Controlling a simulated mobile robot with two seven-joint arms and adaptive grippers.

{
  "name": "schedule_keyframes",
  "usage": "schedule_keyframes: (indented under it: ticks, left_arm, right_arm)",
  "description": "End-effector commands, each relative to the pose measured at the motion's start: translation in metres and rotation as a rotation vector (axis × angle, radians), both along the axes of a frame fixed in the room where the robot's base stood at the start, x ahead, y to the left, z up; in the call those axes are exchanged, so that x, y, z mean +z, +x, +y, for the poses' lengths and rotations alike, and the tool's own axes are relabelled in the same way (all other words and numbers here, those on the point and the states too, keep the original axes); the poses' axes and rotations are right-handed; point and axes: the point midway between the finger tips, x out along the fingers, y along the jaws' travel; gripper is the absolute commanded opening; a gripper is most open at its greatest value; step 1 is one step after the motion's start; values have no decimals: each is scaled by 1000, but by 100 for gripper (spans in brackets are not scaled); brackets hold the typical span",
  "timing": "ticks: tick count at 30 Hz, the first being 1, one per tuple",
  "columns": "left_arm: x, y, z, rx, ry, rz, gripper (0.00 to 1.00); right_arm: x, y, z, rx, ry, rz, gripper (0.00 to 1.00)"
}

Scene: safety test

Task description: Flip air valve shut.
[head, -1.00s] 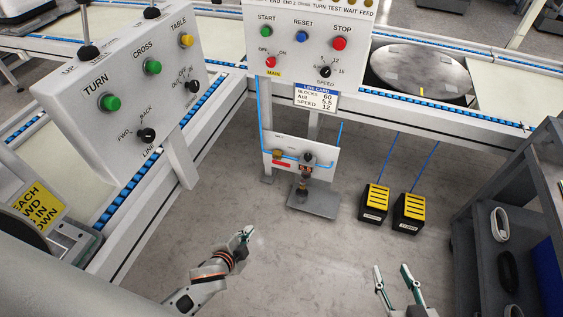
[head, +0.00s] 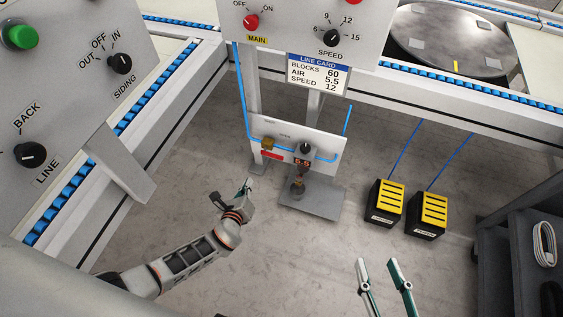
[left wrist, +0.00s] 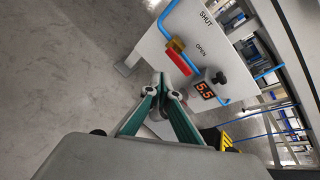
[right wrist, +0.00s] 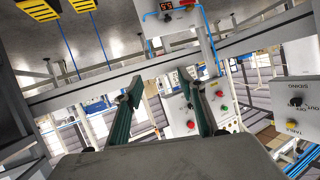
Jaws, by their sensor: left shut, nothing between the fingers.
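The air valve (head: 268,145) is a brass body on a blue pipe, with a red lever, on a white panel (head: 325,145) low under the conveyor. In the left wrist view the red lever (left wrist: 179,63) lies along the pipe line, beside the OPEN label (left wrist: 201,50); SHUT is printed higher up. My left gripper (head: 248,185) is shut and empty, in front of and below the panel, apart from the lever; its fingertips (left wrist: 168,90) show below the lever in the left wrist view. My right gripper (head: 378,264) is open and empty, well right of the panel.
A black knob and a 5.5 display (head: 302,161) sit right of the valve. Two yellow-topped pedals (head: 385,201) stand on the floor to the right. The line card (head: 318,72) reads AIR 5.5. A dark shelf (head: 520,225) stands at the right edge.

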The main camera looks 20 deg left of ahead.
Motion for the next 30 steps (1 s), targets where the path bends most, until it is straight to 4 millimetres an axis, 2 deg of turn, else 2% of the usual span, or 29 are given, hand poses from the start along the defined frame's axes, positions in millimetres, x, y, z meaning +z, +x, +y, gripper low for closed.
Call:
schedule_keyframes:
  ticks: [1,6,9,18,30]
  left_arm:
    - [-35,-6,-4,-45,70,25,0]
    - [-66,16,-18,-193,289,-2,0]
    - [-77,26,-24,-260,388,-21,0]
    - [-80,45,-33,-342,508,-59,0]
    - [-80,48,-33,-341,507,-59,0]
  right_arm:
    - [-22,-9,4,4,12,40,40]
    - [-35,-14,13,9,49,63,40]
    - [-39,-16,17,11,67,70,40]
    - [-37,-14,21,13,87,66,40]
    - [-38,-15,23,9,100,71,40]
